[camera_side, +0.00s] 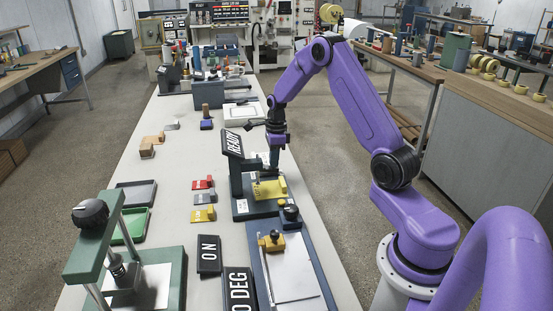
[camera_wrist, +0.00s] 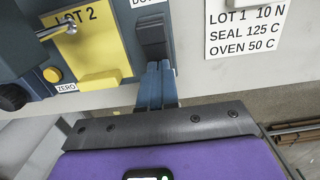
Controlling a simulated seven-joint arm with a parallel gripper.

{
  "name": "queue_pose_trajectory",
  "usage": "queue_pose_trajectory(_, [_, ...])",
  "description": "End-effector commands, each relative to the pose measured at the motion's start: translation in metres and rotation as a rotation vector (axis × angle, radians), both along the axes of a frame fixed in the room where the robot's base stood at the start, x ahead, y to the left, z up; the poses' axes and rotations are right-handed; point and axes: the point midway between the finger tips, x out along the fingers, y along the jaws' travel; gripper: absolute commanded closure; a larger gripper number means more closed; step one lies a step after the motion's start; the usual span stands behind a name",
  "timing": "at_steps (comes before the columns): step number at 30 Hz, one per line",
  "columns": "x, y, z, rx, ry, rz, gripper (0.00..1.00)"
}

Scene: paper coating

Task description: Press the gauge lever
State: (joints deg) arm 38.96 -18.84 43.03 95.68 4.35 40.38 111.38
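The gauge (camera_side: 240,185) is a dark blue stand with a tilted display (camera_side: 232,144) reading READY. A yellow piece marked LOT 2 (camera_wrist: 85,45) lies on it; it also shows in the side view (camera_side: 270,190). In the wrist view a dark lever (camera_wrist: 152,36) sticks out from the gauge's side beside a partly cut-off label. My gripper (camera_wrist: 160,66) has its two blue fingers together, with nothing between them, and their tips are right at the lever's lower end. I cannot tell whether they touch it. In the side view my gripper (camera_side: 273,160) is low over the gauge, hiding the lever.
Red, grey and yellow pieces (camera_side: 204,199) lie left of the gauge. A coater bed with a white sheet (camera_side: 293,270) stands in front. A green press (camera_side: 130,265) and trays (camera_side: 130,226) are at the left.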

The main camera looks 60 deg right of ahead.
Motion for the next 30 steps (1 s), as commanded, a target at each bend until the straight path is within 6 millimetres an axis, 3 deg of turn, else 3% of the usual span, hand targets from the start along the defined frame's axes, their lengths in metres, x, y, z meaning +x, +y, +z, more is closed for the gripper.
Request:
queue_pose_trajectory(19, [0.004,0.003,0.012,-0.001,-0.003,-0.001,1.0])
queue_pose_trajectory(23, [0.001,0.0,0.03,-0.002,-0.005,-0.001,1.0])
queue_pose_trajectory(30, [-0.007,-0.009,0.079,-0.003,-0.006,-0.001,1.0])
